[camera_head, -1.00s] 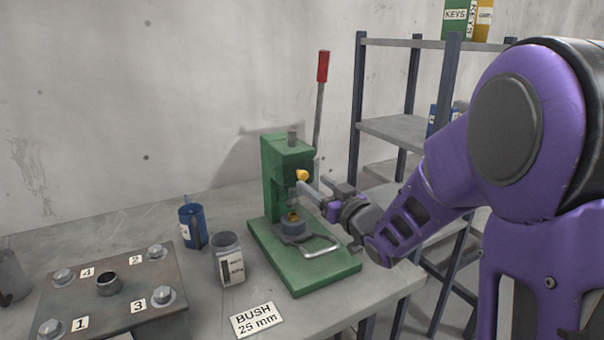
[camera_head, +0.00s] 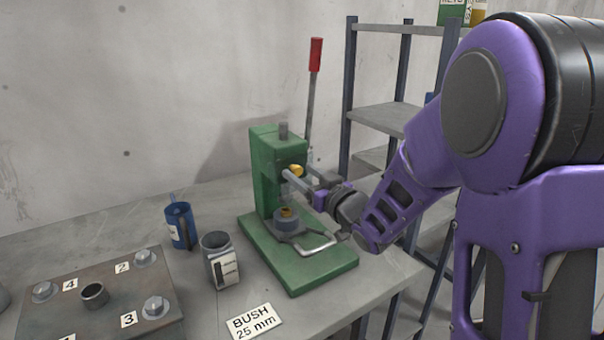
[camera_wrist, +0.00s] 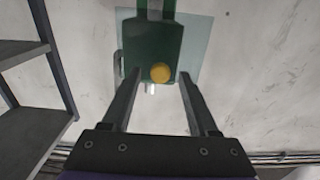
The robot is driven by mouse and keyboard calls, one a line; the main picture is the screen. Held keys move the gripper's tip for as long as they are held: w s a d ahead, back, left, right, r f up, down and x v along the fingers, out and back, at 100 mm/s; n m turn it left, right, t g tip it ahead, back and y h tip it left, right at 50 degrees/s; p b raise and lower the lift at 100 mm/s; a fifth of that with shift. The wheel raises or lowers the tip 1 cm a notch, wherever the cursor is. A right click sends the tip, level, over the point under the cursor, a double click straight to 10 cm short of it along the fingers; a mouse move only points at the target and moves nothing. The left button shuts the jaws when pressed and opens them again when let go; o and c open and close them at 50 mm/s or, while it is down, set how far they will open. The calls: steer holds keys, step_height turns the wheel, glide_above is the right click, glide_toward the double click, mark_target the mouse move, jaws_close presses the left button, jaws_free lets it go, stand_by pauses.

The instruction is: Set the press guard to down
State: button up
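The green press (camera_head: 268,165) stands on the bench with a red-handled lever (camera_head: 315,55) rising behind it. A yellow knob (camera_head: 296,169) sits on its front; it also shows in the wrist view (camera_wrist: 160,72). A pale see-through panel (camera_wrist: 198,45), possibly the guard, shows around the green press head in the wrist view; its position is hard to tell in the head view. A U-shaped metal bar (camera_head: 312,249) lies low over the press base. My gripper (camera_wrist: 161,78) is open, fingers at either side of the knob in the picture; contact is not visible.
A BUSH 25 mm label (camera_head: 254,321) lies in front. A shelf rack (camera_head: 385,118) stands behind my arm at right.

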jaws_close()
stand_by(1.3)
